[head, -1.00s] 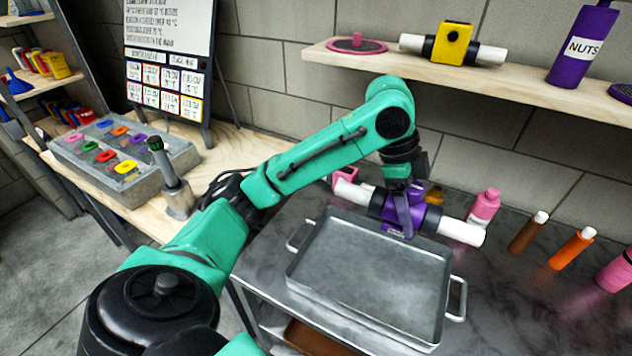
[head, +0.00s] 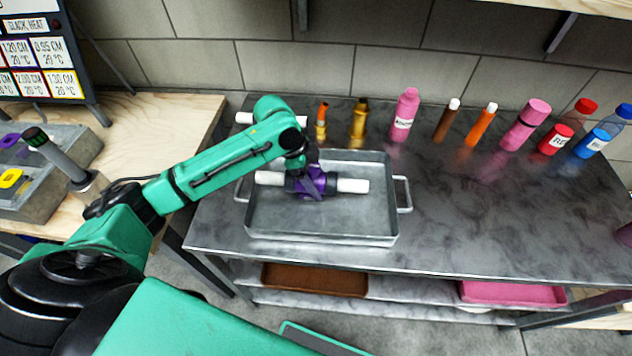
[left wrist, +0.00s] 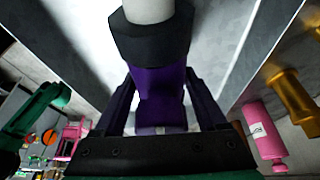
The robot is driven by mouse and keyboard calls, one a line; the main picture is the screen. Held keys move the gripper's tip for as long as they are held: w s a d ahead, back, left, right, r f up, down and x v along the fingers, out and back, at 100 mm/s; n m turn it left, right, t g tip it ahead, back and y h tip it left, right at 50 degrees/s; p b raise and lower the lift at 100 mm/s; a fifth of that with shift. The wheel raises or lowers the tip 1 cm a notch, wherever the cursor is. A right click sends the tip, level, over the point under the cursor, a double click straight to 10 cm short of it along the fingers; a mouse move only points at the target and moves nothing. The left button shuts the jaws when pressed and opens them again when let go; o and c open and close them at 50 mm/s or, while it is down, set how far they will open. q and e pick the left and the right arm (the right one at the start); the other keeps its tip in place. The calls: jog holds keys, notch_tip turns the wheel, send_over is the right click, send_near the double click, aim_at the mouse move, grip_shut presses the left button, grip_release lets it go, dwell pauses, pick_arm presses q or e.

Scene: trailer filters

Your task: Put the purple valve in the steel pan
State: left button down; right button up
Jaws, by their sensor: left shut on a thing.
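The purple valve (head: 322,186) has a purple middle, black collars and white pipe ends. In the head view it lies level over the inside of the steel pan (head: 262,226), towards the pan's far side. I cannot tell whether it touches the pan floor. My left gripper (head: 308,188) is shut on the valve's purple middle from above. In the left wrist view the valve (left wrist: 160,85) sits between the two fingers, with a white pipe end pointing up the picture. My right gripper is not in view.
The pan stands on a dark metal table (head: 450,220). Behind it are a white pipe piece (head: 250,118), an orange bottle (head: 321,122) and a gold part (head: 359,118). A pink bottle (head: 404,115) and several other bottles line the back right.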

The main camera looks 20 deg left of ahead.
pick_arm(q)
jog(key=shift+f, duration=0.75)
jog(key=shift+a, duration=0.1)
jog(key=shift+c, duration=1.8)
grip_release()
jog(key=shift+f, duration=0.15)
jog(key=o, duration=0.4)
jog(key=shift+c, duration=0.2)
jog(key=shift+r, duration=0.2)
jog(key=v, duration=1.2)
jog(key=shift+b, duration=0.3)
jog(key=shift+f, duration=0.1)
